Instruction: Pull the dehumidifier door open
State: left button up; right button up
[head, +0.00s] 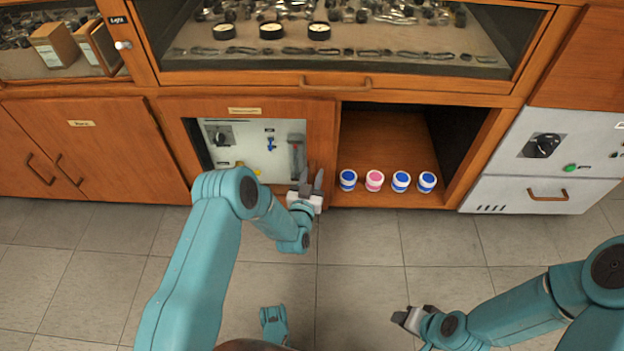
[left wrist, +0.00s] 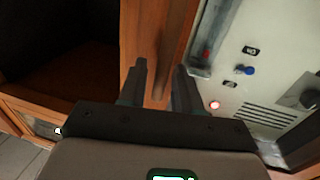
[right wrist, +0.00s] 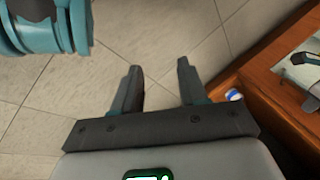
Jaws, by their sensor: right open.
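The dehumidifier door (head: 318,140) is a wooden frame around a window, under a small label, and looks closed. A pale panel (head: 232,150) with a dark dial and a blue knob shows through it. My left gripper (head: 310,184) is at the lower right of the door frame. In the left wrist view, its two fingers (left wrist: 160,85) are apart, with a vertical wooden handle (left wrist: 162,70) between them; I cannot tell whether they touch it. My right gripper (head: 405,316) is low over the floor at the right. Its fingers (right wrist: 157,85) are apart with nothing between them.
Right of the door is an open cubby (head: 385,135) with several blue-and-white and pink jars (head: 374,181) along its front edge. A grey drawer unit (head: 545,195) stands farther right. Wooden cupboard doors (head: 90,150) are on the left. The tiled floor (head: 360,240) in front is clear.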

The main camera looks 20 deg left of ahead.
pick_arm(q)
jog(key=shift+c, duration=0.3)
grip_shut()
